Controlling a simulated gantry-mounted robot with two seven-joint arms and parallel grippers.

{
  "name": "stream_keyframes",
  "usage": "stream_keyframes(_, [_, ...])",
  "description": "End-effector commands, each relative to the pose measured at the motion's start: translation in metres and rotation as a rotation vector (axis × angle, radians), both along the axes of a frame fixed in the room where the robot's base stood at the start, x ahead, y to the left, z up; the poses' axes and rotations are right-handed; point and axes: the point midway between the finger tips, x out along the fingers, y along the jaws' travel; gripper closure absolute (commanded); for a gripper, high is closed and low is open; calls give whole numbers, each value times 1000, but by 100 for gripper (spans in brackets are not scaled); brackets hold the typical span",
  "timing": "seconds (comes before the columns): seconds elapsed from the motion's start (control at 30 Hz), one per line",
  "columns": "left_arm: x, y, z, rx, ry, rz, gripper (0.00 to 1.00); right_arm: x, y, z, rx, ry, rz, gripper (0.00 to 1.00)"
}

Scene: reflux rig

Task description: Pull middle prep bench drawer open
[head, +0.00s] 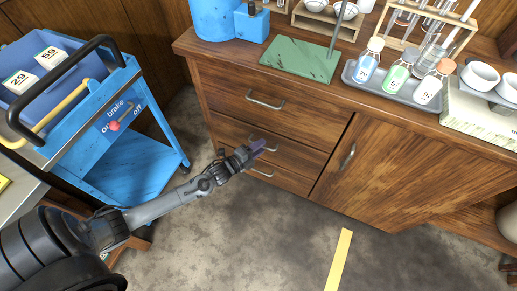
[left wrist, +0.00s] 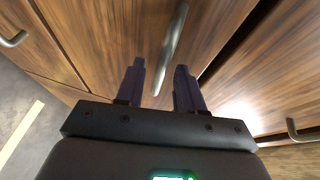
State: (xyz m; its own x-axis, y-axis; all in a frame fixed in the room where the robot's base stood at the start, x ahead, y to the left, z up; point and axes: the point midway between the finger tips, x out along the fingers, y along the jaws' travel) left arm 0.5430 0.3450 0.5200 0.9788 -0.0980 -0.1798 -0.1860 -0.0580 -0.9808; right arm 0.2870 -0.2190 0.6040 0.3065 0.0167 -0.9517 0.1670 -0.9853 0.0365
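The wooden prep bench has a stack of three drawers on its left side in the head view. The middle drawer (head: 297,155) looks shut, its front about flush with the others. Its bar handle (head: 270,146) is partly covered by my left gripper (head: 258,148). In the left wrist view, the silver handle (left wrist: 171,48) runs up and away between the two dark purple fingers of the gripper (left wrist: 159,88). The fingers are apart, with a gap on each side of the bar. My right gripper is in neither view.
The top drawer handle (head: 265,100) is above, the bottom one (head: 261,172) below. A cupboard door (head: 385,170) is to the right. A blue cart (head: 130,170) stands left. Bottles in a tray (head: 378,83) and a green mat (head: 301,58) are on the bench.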

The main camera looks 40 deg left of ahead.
Motion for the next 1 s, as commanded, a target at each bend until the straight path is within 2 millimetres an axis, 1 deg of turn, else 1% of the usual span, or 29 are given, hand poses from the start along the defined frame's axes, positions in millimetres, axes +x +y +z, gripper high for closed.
stream_keyframes(0.23, [1, 0, 0, 0, 1, 0, 63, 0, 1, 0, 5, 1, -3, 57])
stream_keyframes(0.27, [1, 0, 0, 0, 1, 0, 64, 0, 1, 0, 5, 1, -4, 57])
stream_keyframes(0.4, [1, 0, 0, 0, 1, 1, 86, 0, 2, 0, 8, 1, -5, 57])
stream_keyframes(0.5, [0, 0, 0, 0, 0, 1, 100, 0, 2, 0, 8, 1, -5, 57])
stream_keyframes(0.87, [0, 0, 0, 0, 0, 1, 100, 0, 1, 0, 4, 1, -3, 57])
stream_keyframes(1.0, [-5, -3, 1, 0, 1, -1, 100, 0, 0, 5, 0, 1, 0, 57])
